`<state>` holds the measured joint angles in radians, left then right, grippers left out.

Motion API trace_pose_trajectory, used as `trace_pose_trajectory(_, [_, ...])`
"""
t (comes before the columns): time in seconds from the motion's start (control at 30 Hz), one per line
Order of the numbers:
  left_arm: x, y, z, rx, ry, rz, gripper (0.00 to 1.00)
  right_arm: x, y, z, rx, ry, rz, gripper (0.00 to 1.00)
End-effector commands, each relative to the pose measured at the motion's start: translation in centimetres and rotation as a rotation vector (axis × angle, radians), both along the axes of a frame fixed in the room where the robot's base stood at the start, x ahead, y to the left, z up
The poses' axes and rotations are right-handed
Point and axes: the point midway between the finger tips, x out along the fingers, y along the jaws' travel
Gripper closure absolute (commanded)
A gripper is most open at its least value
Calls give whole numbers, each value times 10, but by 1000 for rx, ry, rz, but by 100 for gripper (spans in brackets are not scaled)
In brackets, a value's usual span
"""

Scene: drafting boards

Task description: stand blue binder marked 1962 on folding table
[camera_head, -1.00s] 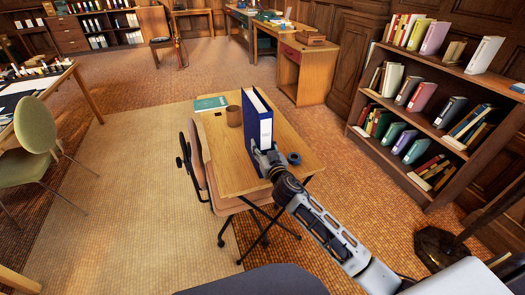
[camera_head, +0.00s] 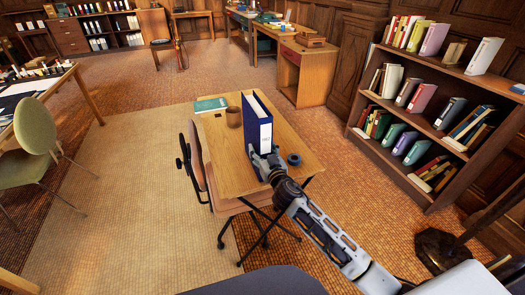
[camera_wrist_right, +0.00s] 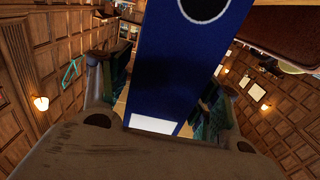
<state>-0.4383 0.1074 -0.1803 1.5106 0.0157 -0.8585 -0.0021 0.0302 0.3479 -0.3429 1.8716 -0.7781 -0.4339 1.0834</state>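The blue binder (camera_head: 262,132) is upright at the folding table (camera_head: 232,178), its spine with a white label facing me. The label's marking is too small to read. My right gripper (camera_head: 265,165) is at the low part of the spine, with one finger on each side of the binder. In the right wrist view the blue spine (camera_wrist_right: 188,70) fills the space between the fingers (camera_wrist_right: 165,95), which appear shut on it. The gripper hides part of the binder's lower edge, so I cannot tell whether it touches the tabletop. My left gripper is not in view.
A brown mug (camera_head: 234,117) and a teal book (camera_head: 210,105) are behind the binder on the tabletop. A dark round object (camera_head: 293,159) lies just right of it. A chair (camera_head: 196,160) stands at the table's left side. A bookcase (camera_head: 425,125) is at the right.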

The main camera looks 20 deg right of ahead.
Motion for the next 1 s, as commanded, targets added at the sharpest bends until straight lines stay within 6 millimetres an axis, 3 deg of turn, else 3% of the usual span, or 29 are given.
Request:
trace_pose_trajectory(0.53, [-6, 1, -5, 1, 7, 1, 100, -1, 0, 2, 0, 0, 0, 34])
trace_pose_trajectory(1.0, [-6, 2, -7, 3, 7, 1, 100, -34, -1, 1, 1, 1, 0, 34])
